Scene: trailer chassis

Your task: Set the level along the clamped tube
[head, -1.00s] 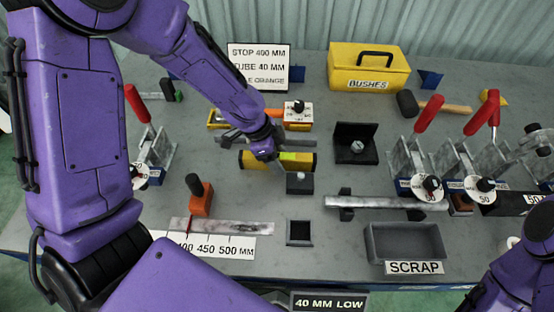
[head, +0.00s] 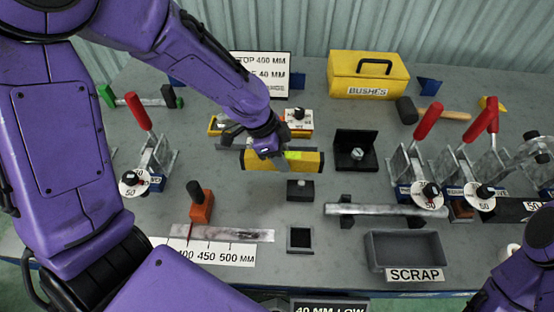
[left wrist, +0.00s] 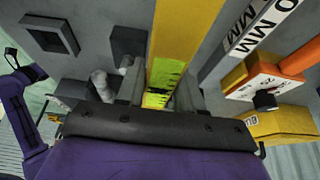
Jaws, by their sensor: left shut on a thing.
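My left gripper (head: 272,152) is shut on the yellow level (head: 308,161), which has a bright green-yellow vial window and dark ends. The level lies crosswise in the head view, apparently above the bench. In the left wrist view the level (left wrist: 185,35) runs away from between the fingers (left wrist: 158,95). The grey metal tube (head: 385,209) rests on dark supports at right, with its right end at a red-handled toggle clamp (head: 424,160). The level is up and left of the tube, apart from it. My right gripper is out of view; only part of that arm shows at lower right.
A small black block (head: 300,190) and a square black socket (head: 299,238) lie below the level. The scrap tray (head: 405,235) stands in front of the tube. A black stand with a gauge (head: 355,150) is right of the level. An orange stop (head: 201,206) stands at left.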

